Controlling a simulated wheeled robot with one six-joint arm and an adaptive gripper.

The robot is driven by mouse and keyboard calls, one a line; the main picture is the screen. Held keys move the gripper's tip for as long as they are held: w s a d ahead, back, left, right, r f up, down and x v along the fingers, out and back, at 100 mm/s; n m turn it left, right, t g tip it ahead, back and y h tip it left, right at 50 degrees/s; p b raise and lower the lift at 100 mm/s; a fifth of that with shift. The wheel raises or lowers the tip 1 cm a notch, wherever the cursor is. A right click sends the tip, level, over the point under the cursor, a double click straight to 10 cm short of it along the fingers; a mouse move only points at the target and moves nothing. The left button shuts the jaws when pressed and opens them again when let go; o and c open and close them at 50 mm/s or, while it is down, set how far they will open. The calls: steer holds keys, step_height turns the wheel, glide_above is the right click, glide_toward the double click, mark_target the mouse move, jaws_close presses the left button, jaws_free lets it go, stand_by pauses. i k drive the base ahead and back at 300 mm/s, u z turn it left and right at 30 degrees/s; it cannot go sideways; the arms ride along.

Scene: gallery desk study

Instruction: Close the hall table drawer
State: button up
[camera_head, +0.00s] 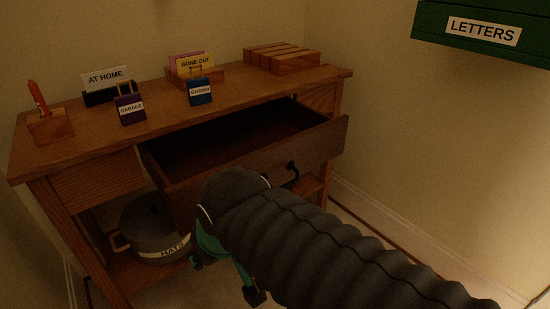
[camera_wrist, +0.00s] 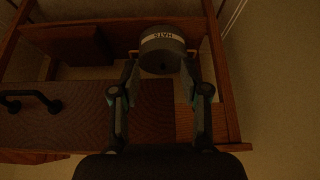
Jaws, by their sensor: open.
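The hall table (camera_head: 215,98) is dark brown wood, and its wide drawer (camera_head: 325,140) stands pulled out and open in the head view. The drawer's inside looks empty where I can see it. Its dark curved handle (camera_head: 293,170) shows just above my arm, and also at the left of the wrist view (camera_wrist: 32,102). My gripper (camera_head: 225,278) is in front of the table, low by the drawer's left part. In the wrist view my gripper (camera_wrist: 161,62) has its fingers spread with nothing between them. My arm hides part of the drawer front.
A grey pot labelled HATS (camera_head: 155,232) stands on the lower shelf. On the tabletop are the garage tag (camera_head: 130,109), garden tag (camera_head: 200,91), card holders and a slotted wooden block (camera_head: 282,58). A green LETTERS box (camera_head: 482,35) is at upper right.

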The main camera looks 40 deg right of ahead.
mark_target(283, 140)
steer(key=z, duration=0.55)
steer(key=k, duration=1.3)
steer(key=z, duration=0.1)
steer(key=i, duration=0.65)
steer(key=u, duration=0.5)
